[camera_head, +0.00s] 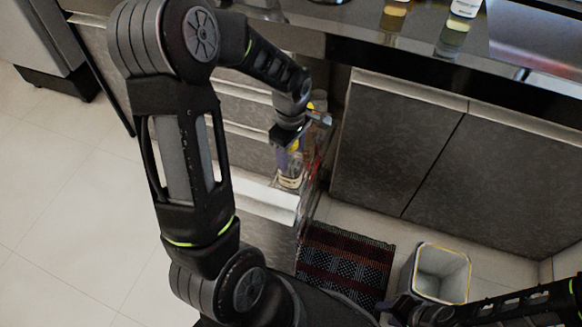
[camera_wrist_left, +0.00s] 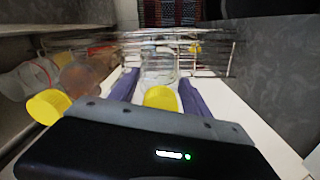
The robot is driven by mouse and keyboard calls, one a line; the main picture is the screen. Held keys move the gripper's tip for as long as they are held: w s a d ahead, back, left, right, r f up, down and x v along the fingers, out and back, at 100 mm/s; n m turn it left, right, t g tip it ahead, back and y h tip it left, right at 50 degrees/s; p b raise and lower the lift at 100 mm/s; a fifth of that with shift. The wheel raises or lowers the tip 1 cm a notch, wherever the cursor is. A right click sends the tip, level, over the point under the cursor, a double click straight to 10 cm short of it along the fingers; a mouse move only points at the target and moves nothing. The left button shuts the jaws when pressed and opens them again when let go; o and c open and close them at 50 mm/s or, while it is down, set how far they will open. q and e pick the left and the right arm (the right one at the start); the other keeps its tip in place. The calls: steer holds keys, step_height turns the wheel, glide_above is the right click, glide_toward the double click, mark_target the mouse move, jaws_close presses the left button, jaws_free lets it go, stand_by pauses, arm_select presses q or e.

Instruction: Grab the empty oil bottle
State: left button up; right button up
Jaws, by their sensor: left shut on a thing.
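The oil bottle (camera_wrist_left: 158,66) is clear with a yellow cap (camera_wrist_left: 161,97), and sits between the purple fingers of my left gripper (camera_wrist_left: 158,92). The gripper is shut on it. In the head view my left gripper (camera_head: 291,150) reaches down into the open pull-out drawer (camera_head: 268,202), and the bottle's lower part (camera_head: 290,180) shows below it. The wrist hides part of the bottle. A dark end of my right arm (camera_head: 425,312) shows at the bottom right; its finger opening cannot be made out.
Another yellow-capped container (camera_wrist_left: 47,104) lies left of the gripper. A wire rack (camera_wrist_left: 205,52) stands ahead in the drawer. A grey bin (camera_head: 441,272) and a patterned mat (camera_head: 343,262) are on the floor. Closed cabinet doors (camera_head: 450,150) and the counter (camera_head: 480,70) bound the right side.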

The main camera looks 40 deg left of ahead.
arm_select(q)
jaws_close()
step_height(320, 180, up, 10)
steer(key=shift+r+p, duration=0.1)
steer(key=shift+p, duration=1.05)
